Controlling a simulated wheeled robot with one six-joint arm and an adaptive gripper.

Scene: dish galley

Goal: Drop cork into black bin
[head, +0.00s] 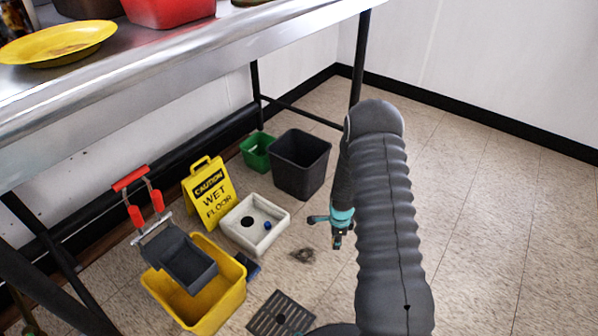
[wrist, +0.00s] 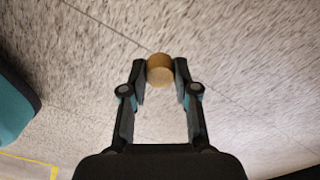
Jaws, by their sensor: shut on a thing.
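My gripper (wrist: 160,76) is shut on the cork (wrist: 160,70), a small tan cylinder held between the two fingertips in the wrist view. Bare floor lies behind the cork there. In the head view my gripper (head: 337,240) points down above the floor, to the right of and nearer than the black bin (head: 301,166). The cork is too small to make out clearly in the head view. The black bin stands upright on the floor under the steel table, and its opening faces up.
A green bin (head: 257,150) stands left of the black bin. A white basin (head: 254,224), a yellow wet floor sign (head: 208,193) and a yellow mop bucket (head: 215,311) stand further left. A floor drain (head: 281,315) is in front. The steel table (head: 170,62) overhangs them. Floor at right is clear.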

